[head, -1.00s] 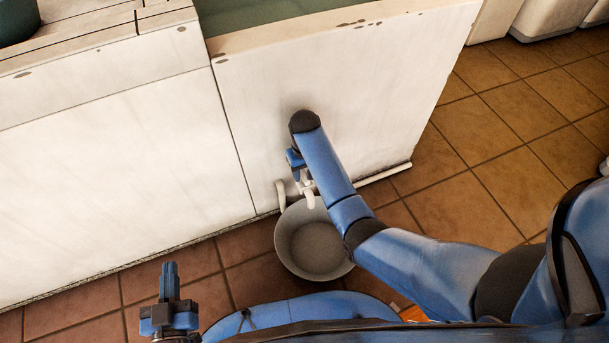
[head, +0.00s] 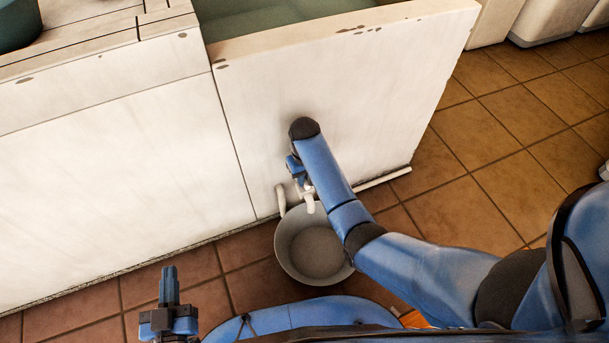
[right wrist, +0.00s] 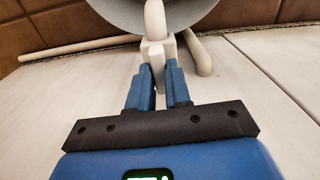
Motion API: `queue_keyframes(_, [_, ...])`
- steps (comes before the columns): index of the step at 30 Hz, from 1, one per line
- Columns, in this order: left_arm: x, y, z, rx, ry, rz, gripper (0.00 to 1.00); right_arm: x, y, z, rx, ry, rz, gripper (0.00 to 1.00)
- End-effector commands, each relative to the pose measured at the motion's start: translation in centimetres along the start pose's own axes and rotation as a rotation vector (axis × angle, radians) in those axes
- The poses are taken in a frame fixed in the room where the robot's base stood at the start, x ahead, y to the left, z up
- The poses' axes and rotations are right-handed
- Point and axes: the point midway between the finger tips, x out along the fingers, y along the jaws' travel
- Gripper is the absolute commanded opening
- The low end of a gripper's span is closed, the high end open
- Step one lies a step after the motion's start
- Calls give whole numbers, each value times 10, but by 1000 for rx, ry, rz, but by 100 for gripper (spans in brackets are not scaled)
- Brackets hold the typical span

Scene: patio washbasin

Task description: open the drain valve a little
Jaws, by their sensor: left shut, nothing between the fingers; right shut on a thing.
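The white drain valve (right wrist: 158,50) sits on a pipe low on the white basin front. In the right wrist view my right gripper (right wrist: 160,80) is shut on part of the valve, with its blue fingers on either side. In the head view the right arm hides most of the valve, and only its white spout (head: 309,203) shows below the wrist. A grey bucket (head: 292,262) stands on the floor under the spout, and its rim also shows in the right wrist view (right wrist: 195,15). My left gripper (head: 169,285) is shut and empty at the lower left, away from the valve.
The white basin wall (head: 375,85) stands in front of me, with greenish water (head: 270,18) behind its top edge. A white pipe (head: 385,179) runs along its foot to the right. Brown floor tiles (head: 470,230) are clear at the right.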

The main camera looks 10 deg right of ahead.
Motion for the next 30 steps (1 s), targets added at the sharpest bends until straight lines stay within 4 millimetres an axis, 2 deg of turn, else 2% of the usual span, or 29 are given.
queue_keyframes(1, [0, 0, -12, 0, 0, 0, 0, -6, 0, 0, -27, -1, 0, 0])
queue_keyframes(7, [-1, 0, -31, 0, 0, 0, 0, -5, 0, 0, -167, -1, 0, 0])
queue_keyframes(19, [-1, 0, -33, 0, 0, 0, 0, 0, 0, 0, -221, 1, 0, 0])
queue_keyframes(20, [-1, 0, -33, 0, 0, 0, 0, 0, 0, 0, -221, 1, 0, 20])
queue_keyframes(24, [-1, 0, -33, 0, 0, 0, 0, -1, 0, 0, -220, 1, 0, 41])
queue_keyframes(25, [-1, 0, -33, 0, 0, 0, 0, 0, 0, 0, -220, 1, 0, 44])
queue_keyframes(30, [-1, 0, -33, 0, 0, 0, 0, 0, 0, 0, -220, 1, 0, 44])
